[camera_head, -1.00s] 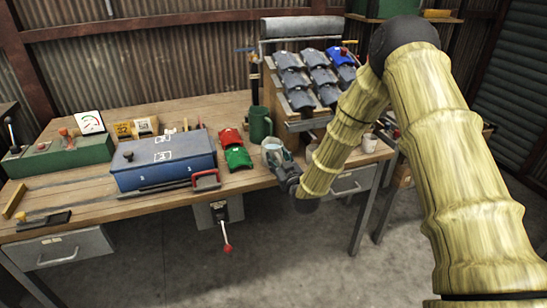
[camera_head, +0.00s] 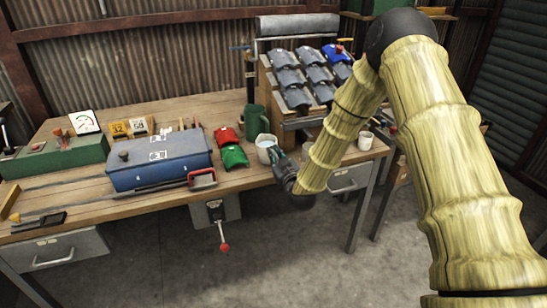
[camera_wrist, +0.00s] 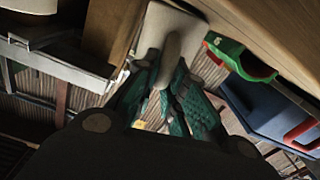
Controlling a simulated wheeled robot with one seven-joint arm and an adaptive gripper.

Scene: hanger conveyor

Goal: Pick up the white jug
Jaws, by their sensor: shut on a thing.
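The wooden bench (camera_head: 75,190) holds a blue box (camera_head: 160,163), red and green curved pieces (camera_head: 233,156), and a rack of grey and blue pieces (camera_head: 290,76). A white cup (camera_head: 365,141) stands right of my forearm. Open floor lies in front.

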